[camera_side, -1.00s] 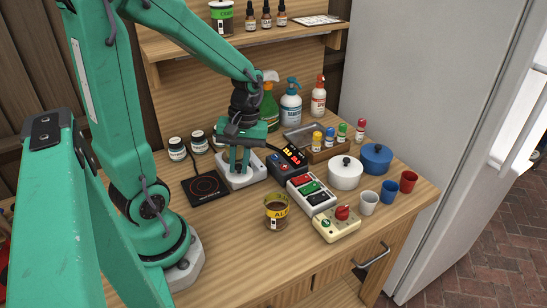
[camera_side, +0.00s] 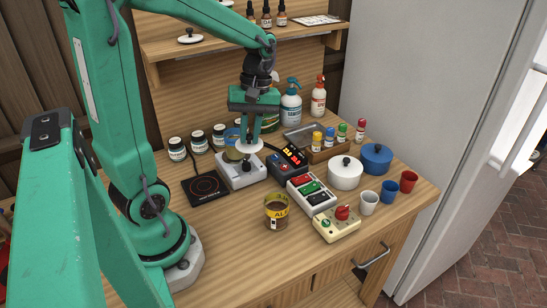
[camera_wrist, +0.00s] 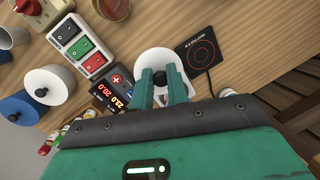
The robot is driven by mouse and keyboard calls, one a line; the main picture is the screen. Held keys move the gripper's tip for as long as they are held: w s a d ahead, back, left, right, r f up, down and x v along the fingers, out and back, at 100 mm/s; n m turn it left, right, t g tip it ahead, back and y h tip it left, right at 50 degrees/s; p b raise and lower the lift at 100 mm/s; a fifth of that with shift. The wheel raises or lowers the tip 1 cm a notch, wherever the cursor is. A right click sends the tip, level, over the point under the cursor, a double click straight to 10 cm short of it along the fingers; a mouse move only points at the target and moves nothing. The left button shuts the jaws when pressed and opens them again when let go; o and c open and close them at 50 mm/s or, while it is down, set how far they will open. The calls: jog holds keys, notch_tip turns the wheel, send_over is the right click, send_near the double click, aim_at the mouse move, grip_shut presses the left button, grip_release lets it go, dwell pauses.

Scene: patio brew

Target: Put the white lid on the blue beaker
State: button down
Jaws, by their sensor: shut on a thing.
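My gripper (camera_side: 250,142) is shut on the black knob of the white lid (camera_side: 250,148), which it holds up near the stirrer plate (camera_side: 240,177). In the wrist view the fingers (camera_wrist: 168,88) close around the knob, with the lid's white disc (camera_wrist: 150,63) beyond them. The blue beaker (camera_side: 232,136) shows just left of the lid, with olive contents low in it. The lid and gripper partly hide it, and I cannot tell whether the lid touches it. I do not make out the beaker in the wrist view.
A black hot plate (camera_side: 206,188) lies left of the stirrer. A red-lit box (camera_side: 287,161) and a switch strip (camera_side: 311,193) stand to the right. An amber beaker (camera_side: 276,211) stands in front. Another white lid (camera_side: 190,37) lies on the shelf. Bottles stand behind.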

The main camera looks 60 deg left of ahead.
jog(key=w+a+r+n, duration=0.2)
jog(key=w+r+n, duration=0.1)
jog(key=r, duration=0.5)
jog(key=s+a+f, duration=0.1)
jog(key=a+f, duration=0.5)
jog(key=a, duration=0.5)
jog(key=shift+s+f+h, duration=0.3)
jog(key=shift+h, duration=0.1)
jog(key=shift+a+f, duration=0.1)
jog(key=shift+w+a+x, duration=0.15)
jog(key=shift+w+x, duration=0.05)
jog(key=shift+x, duration=0.7)
jog(key=shift+w+a+x, duration=0.1)
jog(key=shift+w+x, duration=0.05)
jog(key=shift+x, duration=0.8)
jog(key=shift+f, duration=0.5)
jog(key=c, duration=1.4)
grip_release()
jog(key=shift+o, duration=0.2)
jog(key=shift+r, duration=0.1)
